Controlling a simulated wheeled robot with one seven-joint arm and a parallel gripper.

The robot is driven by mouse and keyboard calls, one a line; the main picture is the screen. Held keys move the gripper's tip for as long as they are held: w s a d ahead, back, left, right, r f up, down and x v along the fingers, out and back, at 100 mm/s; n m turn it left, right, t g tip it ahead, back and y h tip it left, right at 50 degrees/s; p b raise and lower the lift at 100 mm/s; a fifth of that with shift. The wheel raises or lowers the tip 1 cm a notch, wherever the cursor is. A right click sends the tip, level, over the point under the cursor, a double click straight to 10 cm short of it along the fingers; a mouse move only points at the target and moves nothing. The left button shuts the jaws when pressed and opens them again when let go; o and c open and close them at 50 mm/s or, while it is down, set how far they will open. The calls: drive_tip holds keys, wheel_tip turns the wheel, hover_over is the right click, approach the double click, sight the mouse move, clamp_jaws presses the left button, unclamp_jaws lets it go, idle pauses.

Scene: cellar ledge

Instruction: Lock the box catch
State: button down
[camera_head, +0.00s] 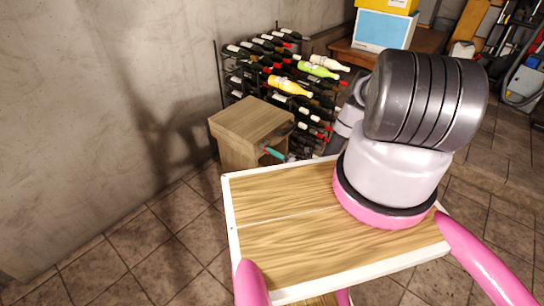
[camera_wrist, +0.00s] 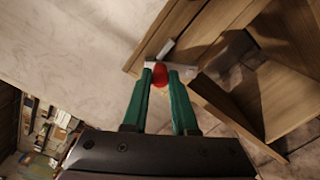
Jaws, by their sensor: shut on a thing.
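The wooden box (camera_head: 247,118) stands beyond my front deck, near the wall, in the head view. In the wrist view, its wooden panels (camera_wrist: 230,25) fill the upper right, and a dark hollow shows between them. The catch (camera_wrist: 186,71) is a pale metal piece at the box's edge with a red knob (camera_wrist: 159,73). My gripper's green fingers (camera_wrist: 160,82) are shut on the red knob. In the head view, my gripper (camera_head: 273,154) is small at the box's right side, where the catch cannot be made out.
A rack of wine bottles (camera_head: 290,85) stands close behind and right of the box. A table (camera_head: 428,40) with a blue and white box (camera_head: 384,30) is farther back. The bare wall (camera_head: 100,110) rises at left, with open tiled floor (camera_head: 150,240) before it.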

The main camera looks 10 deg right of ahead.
drive_tip(key=shift+w+d+r+m, duration=0.1)
drive_tip(key=shift+w+d+m, duration=0.2)
drive_tip(key=shift+m, duration=0.75)
drive_tip(key=shift+w+d+r+m, duration=0.15)
drive_tip(key=shift+d+m, duration=0.25)
drive_tip(key=shift+m, duration=0.7)
drive_tip(key=shift+w+d+m, duration=0.25)
drive_tip(key=shift+d+m, duration=0.1)
drive_tip(key=shift+m, duration=0.7)
drive_tip(key=c, duration=0.7)
unclamp_jaws()
drive_tip(key=v, duration=1)
drive_tip(key=shift+s+d, duration=0.25)
drive_tip(key=shift+s, duration=0.05)
